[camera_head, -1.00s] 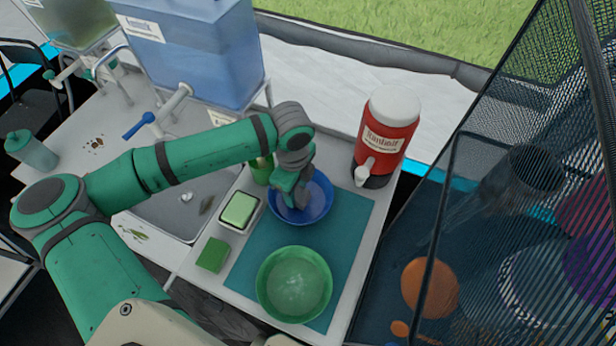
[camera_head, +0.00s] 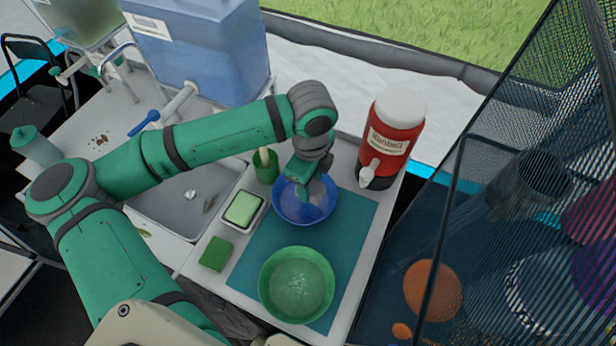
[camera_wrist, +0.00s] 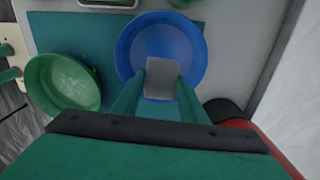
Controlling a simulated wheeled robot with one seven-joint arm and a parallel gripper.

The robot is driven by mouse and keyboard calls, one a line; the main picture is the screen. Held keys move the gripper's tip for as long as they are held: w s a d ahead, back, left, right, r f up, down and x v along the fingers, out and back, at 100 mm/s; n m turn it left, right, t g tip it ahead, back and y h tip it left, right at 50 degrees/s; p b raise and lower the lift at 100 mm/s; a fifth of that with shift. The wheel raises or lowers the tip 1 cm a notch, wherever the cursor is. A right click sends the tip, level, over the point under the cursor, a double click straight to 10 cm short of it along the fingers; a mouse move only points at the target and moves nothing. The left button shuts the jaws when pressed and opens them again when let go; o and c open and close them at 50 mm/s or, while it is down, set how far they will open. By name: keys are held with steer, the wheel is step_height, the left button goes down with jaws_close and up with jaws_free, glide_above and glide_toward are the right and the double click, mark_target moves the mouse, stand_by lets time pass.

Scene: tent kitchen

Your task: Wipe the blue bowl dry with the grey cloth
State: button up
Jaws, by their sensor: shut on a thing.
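The blue bowl (camera_head: 291,211) stands upright on the teal mat (camera_head: 252,258), near the mat's back edge. My gripper (camera_head: 305,192) reaches down over the bowl from above. In the wrist view my gripper (camera_wrist: 162,75) is shut on the grey cloth (camera_wrist: 161,80), which sits between the two fingers. The cloth overlaps the near part of the blue bowl (camera_wrist: 140,38) in that view. Whether the cloth touches the bowl's inside cannot be told. In the head view the cloth is mostly hidden by my gripper.
A green bowl (camera_head: 297,285) holding something pale and clear stands in front on the mat. A soap dish (camera_head: 243,209), a green sponge (camera_head: 216,254) and a green cup (camera_head: 265,167) stand left. A red drink cooler (camera_head: 389,140) stands close at the right. The sink (camera_head: 187,205) lies left.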

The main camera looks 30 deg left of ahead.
steer(key=shift+d+r, duration=0.1)
steer(key=shift+r, duration=1)
